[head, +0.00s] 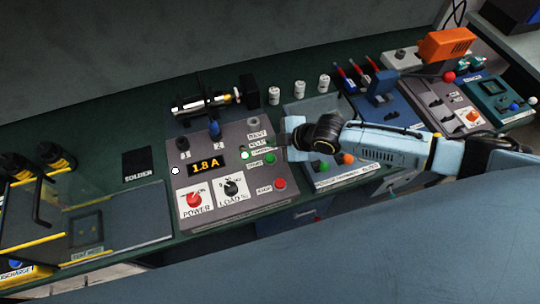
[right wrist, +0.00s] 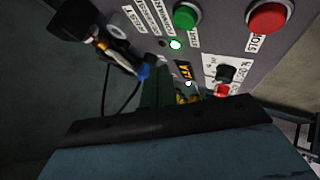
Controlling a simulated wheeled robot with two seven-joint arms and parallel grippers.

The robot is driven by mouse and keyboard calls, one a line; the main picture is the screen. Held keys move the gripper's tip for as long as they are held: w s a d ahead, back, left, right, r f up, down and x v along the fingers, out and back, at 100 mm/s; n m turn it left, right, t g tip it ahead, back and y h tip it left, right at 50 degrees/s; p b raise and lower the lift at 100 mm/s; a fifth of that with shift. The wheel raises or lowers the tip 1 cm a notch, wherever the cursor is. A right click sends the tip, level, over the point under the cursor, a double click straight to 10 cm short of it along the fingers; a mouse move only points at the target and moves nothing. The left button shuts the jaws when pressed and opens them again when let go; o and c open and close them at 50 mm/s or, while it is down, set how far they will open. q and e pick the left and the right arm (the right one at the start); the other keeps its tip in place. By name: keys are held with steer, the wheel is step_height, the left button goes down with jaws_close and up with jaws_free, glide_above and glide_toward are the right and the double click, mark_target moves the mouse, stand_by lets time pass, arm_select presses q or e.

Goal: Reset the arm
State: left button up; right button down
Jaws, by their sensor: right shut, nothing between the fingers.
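My right arm (head: 385,143) comes in from the right in the head view. Its gripper (head: 286,141) is shut and empty at the right edge of the grey control panel (head: 200,150), beside the labels. I cannot tell whether it touches the panel. In the right wrist view a dark gripper part (right wrist: 160,122) fills the lower part, with the panel's green button (right wrist: 185,17) and red button (right wrist: 268,15) beyond it. The panel's display (head: 206,166) reads 1.8 A, and a small green lamp (head: 245,154) is lit. My left gripper is not in view.
Under my right arm lies another panel with a green button (head: 324,163). Several white cylinders (head: 300,89) stand behind it. An orange device (head: 446,44) and a blue holder (head: 381,86) are at the back right. A clear-covered station (head: 110,215) is at the left.

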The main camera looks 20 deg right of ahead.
stand_by(0.4)
steer(key=s+a+r+m, duration=0.4)
steer(key=s+a, duration=0.4)
steer(key=s, duration=0.1)
steer(key=s+d+r+m+g+h, duration=0.3)
steer(key=s+d+m+h, duration=0.3)
steer(key=s+d+m, duration=0.8)
step_height(320, 180, down, 32)
steer(key=s+d+n+g+b, duration=0.1)
steer(key=s+d+n+b, duration=0.15)
steer(key=b, duration=0.55)
steer(key=s+d+f+b, duration=0.1)
steer(key=s+f+b, duration=0.2)
steer(key=s+f, duration=0.5)
steer(key=s+d+f+g+b, duration=0.1)
steer(key=s+f+b, duration=0.3)
steer(key=s+f, duration=0.4)
step_height(320, 180, down, 6)
steer(key=shift+s+f+g, duration=0.15)
steer(key=shift+s+g, duration=0.15)
steer(key=shift+s, duration=0.05)
